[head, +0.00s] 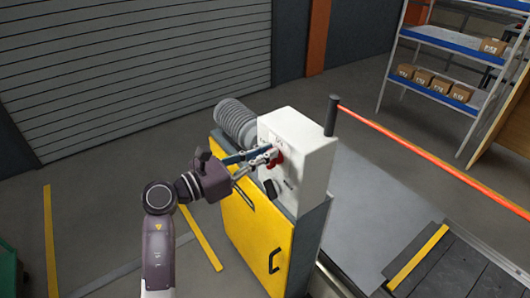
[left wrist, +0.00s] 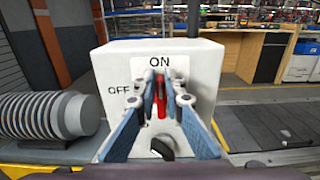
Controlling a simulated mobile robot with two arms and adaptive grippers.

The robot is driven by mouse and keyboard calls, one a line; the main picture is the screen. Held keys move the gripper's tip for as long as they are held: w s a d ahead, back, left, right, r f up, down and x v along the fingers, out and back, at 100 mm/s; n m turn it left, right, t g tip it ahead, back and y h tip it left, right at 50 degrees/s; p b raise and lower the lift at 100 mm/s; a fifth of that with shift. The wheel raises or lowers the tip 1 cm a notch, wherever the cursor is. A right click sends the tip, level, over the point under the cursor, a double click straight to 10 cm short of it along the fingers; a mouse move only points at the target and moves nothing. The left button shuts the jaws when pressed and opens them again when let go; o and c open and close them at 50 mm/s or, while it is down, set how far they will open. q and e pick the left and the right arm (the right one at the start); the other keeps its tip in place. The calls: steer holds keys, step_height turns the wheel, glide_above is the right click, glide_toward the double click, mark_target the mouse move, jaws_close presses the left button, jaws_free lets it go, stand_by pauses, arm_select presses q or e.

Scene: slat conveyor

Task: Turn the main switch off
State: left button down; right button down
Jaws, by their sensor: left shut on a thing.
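The main switch has a red handle (head: 279,159) on the front of a white control box (head: 312,150). In the left wrist view the red handle (left wrist: 161,96) stands upright, pointing at the ON label (left wrist: 155,62). The OFF label (left wrist: 118,90) is to its left. My left gripper (head: 271,155) is shut on the red handle, with a fingertip on each side of it; in the left wrist view its fingers (left wrist: 160,97) hide part of the switch. My right gripper is in neither view.
A black knob (left wrist: 163,148) sits below the switch. The box stands on a yellow cabinet (head: 252,235) beside a grey ribbed cylinder (head: 236,122). A red rail (head: 430,158) runs right from a dark post. Shelves with cartons (head: 440,83) stand at the back right.

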arm_select(q)
steer(key=n+p, duration=0.3)
steer(key=shift+w+a+n+p, duration=0.3)
steer(key=shift+w+n, duration=0.05)
steer(key=shift+n, duration=0.05)
steer(key=n+p, duration=0.2)
steer(key=n, duration=0.1)
steer(key=n+p, duration=0.1)
steer(key=shift+w+a+f, duration=0.25)
steer(key=shift+w, duration=0.1)
steer(key=n+p, duration=0.2)
steer(key=n, duration=0.1)
steer(key=f+n+p, duration=0.1)
steer(key=n, duration=0.2)
steer(key=f+n+p, duration=0.1)
steer(key=n+p, duration=0.1)
steer(key=n, duration=0.1)
steer(key=shift+w+a+f+n+p, duration=0.1)
steer(key=shift+w+a+n+p, duration=0.15)
steer(key=shift+w+n+p, duration=0.15)
steer(key=shift+f, duration=0.1)
steer(key=c, duration=2)
jaws_free()
steer(key=shift+s+a, duration=0.1)
steer(key=v, duration=1.1)
steer(key=shift+s+a, duration=0.2)
steer(key=shift+a, duration=0.15)
